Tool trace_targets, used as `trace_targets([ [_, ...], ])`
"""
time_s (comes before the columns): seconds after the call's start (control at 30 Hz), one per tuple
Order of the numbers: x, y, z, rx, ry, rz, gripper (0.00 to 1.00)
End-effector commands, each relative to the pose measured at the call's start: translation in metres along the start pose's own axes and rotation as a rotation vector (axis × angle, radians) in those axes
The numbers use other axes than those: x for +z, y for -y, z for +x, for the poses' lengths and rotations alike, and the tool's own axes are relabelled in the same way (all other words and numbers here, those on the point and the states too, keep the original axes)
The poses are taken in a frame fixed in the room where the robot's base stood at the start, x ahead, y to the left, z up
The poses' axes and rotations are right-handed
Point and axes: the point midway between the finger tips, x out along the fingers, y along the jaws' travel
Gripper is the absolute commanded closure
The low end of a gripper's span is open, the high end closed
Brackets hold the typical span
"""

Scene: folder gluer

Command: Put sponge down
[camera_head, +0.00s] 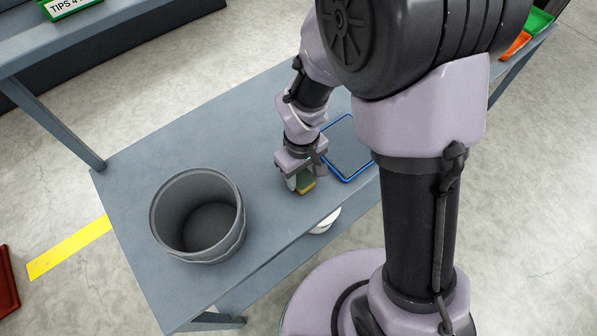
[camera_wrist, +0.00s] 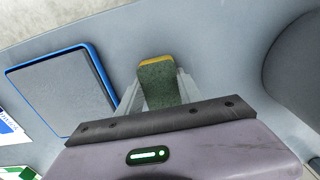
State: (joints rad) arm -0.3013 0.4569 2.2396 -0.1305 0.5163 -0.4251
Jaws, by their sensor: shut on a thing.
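The sponge (camera_head: 306,184) is green and yellow and small. My gripper (camera_head: 298,184) is shut on it, over the grey table (camera_head: 130,185) near its front edge. In the wrist view the sponge (camera_wrist: 160,85) sits between the two fingers of my gripper (camera_wrist: 158,90), with its yellow edge at the far end. The sponge is at or close to the table top; I cannot tell whether it touches.
A grey bucket (camera_head: 200,190) stands open on the table to the left. A blue-rimmed dark tray (camera_head: 349,150) lies right of my gripper, partly hidden by my arm. A white round thing (camera_head: 326,221) shows below the front edge.

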Motion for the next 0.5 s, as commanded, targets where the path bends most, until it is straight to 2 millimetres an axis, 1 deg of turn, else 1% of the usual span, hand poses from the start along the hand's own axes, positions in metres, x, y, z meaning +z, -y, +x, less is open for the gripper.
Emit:
trace_targets([
  [0.13, 0.0000, 0.0000, 0.0038, 0.000, 0.000, 0.000, 1.00],
  [0.17, -0.0001, 0.0000, 0.0039, 0.000, 0.000, 0.000, 0.55],
  [0.2, -0.0001, 0.0000, 0.0030, 0.000, 0.000, 0.000, 0.47],
  [0.27, -0.0001, 0.0000, 0.0028, 0.000, 0.000, 0.000, 0.35],
  [0.5, -0.0001, 0.0000, 0.0027, 0.000, 0.000, 0.000, 0.35],
])
